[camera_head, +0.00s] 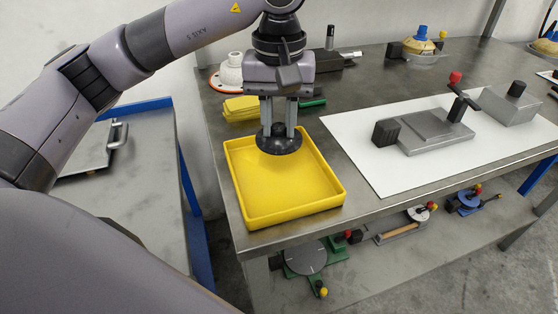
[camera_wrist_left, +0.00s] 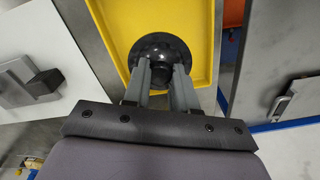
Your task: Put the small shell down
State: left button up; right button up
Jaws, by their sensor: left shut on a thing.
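The small shell (camera_head: 279,146) is a black, round, dome-like piece with a knob on top. My left gripper (camera_head: 279,128) points down and is shut on the shell's knob. The shell is over the far part of the yellow tray (camera_head: 247,209); I cannot tell whether it touches the tray floor. In the left wrist view the shell (camera_wrist_left: 160,47) sits between the fingers of my left gripper (camera_wrist_left: 160,72), with the yellow tray (camera_wrist_left: 112,18) around it. My right gripper is not in view.
Yellow blocks (camera_head: 241,108) and a white part (camera_head: 230,72) stand behind the tray. A white sheet (camera_head: 363,165) with metal fixtures (camera_head: 430,130) lies to the right. A lower shelf (camera_head: 395,255) holds clamps. A separate blue-edged bench (camera_head: 135,165) stands left. The tray's front is empty.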

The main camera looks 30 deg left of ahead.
aim_at(279, 174)
pick_arm(q)
jog(key=shift+f, duration=3.95)
jog(key=shift+f, duration=0.1)
jog(key=o, duration=0.5)
jog(key=shift+f+b, duration=0.1)
jog(key=shift+b, duration=0.25)
jog(key=o, duration=0.4)
jog(key=shift+o, duration=0.2)
jog(key=shift+r+p, duration=0.3)
jog(key=shift+r, duration=0.15)
notch_tip(279, 174, up, 12)
jog(key=shift+f, duration=0.2)
